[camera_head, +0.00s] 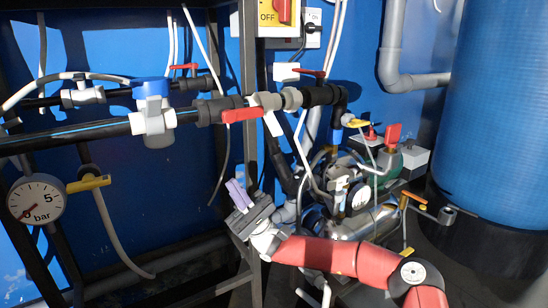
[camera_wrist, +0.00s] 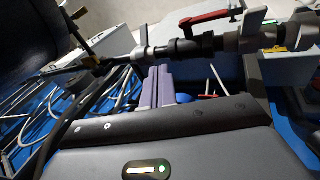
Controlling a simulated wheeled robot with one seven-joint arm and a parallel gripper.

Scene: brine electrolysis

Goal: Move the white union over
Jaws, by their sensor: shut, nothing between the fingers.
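A whitish union ring (camera_head: 292,98) sits on the upper pipe, between the red-handled valve (camera_head: 241,115) and a black pipe piece. In the wrist view, a white ring (camera_wrist: 139,56) shows on a dark pipe just beyond the fingertips; I cannot tell whether it is the same part. My gripper (camera_head: 236,190) has purple fingers and is below the pipe, well apart from the union in the head view. In the wrist view, my gripper (camera_wrist: 158,70) has its fingers pressed together, with nothing between them.
A white and blue fitting (camera_head: 153,115) and a pressure gauge (camera_head: 36,199) are at left. A dark frame post (camera_head: 249,150) stands close to my gripper. Pumps, hoses and a green part (camera_head: 388,165) crowd the right, before a large blue tank (camera_head: 505,110).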

